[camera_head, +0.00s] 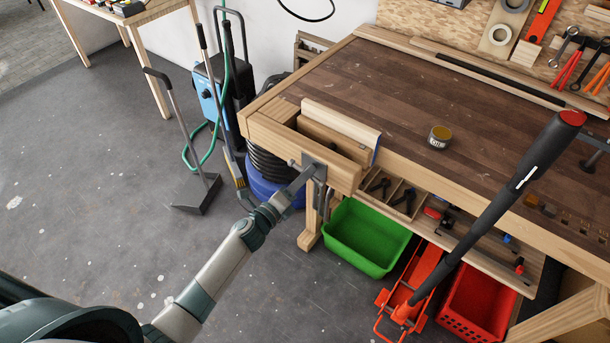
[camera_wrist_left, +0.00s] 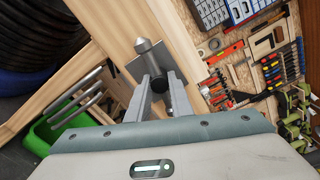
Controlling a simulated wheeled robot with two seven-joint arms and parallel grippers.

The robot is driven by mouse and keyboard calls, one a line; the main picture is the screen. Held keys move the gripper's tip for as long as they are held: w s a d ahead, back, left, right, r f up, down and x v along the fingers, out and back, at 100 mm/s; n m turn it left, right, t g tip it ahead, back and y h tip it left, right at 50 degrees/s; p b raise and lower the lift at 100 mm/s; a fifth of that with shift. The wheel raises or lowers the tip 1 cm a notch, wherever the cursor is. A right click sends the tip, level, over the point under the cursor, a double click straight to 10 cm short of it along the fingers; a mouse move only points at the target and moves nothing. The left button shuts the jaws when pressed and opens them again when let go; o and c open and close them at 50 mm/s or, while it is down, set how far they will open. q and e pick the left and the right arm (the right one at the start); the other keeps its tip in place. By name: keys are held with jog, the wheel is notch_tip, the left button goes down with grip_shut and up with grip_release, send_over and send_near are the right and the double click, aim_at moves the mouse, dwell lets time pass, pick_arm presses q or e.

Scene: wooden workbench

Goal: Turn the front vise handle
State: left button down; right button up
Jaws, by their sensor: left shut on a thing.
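The front vise (camera_head: 345,172) is the wooden jaw block at the bench's near left corner, with a grey metal plate on its face. My left gripper (camera_head: 308,174) reaches this plate from the lower left. In the left wrist view, my left gripper (camera_wrist_left: 160,92) is shut on the vise handle, near the plate (camera_wrist_left: 183,52). A pale metal handle end with a pointed tip (camera_wrist_left: 145,47) stands out beyond the fingers. The gripper hides much of the handle, so its exact angle is hard to tell. My right gripper is not in view.
The wooden workbench (camera_head: 400,100) carries a small tin (camera_head: 439,137). Below are a green bin (camera_head: 365,237), a red crate (camera_head: 478,303) and an orange jack (camera_head: 412,285) with a long black handle rising past the bench edge.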

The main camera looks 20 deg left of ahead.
pick_arm(q)
jog(key=n, duration=0.3)
jog(key=shift+r+n+p, duration=0.1)
jog(key=shift+n+p, duration=0.25)
jog(key=shift+n, duration=0.05)
jog(key=n, duration=0.4)
jog(key=shift+n+p, duration=0.3)
jog(key=shift+p, duration=0.1)
jog(key=n, duration=0.3)
jog(key=shift+a+n+p, duration=0.1)
jog(key=shift+n+p, duration=0.2)
jog(key=shift+p, duration=0.05)
jog(key=n, duration=0.3)
jog(key=shift+n, duration=0.3)
jog(key=n, duration=0.3)
jog(key=shift+n+p, duration=0.3)
jog(key=shift+p, duration=0.05)
jog(key=n, duration=0.2)
jog(key=shift+n, duration=0.4)
jog(key=n+b, duration=0.1)
jog(key=n, duration=0.5)
jog(key=shift+a, duration=0.1)
jog(key=c, duration=1.6)
grip_release()
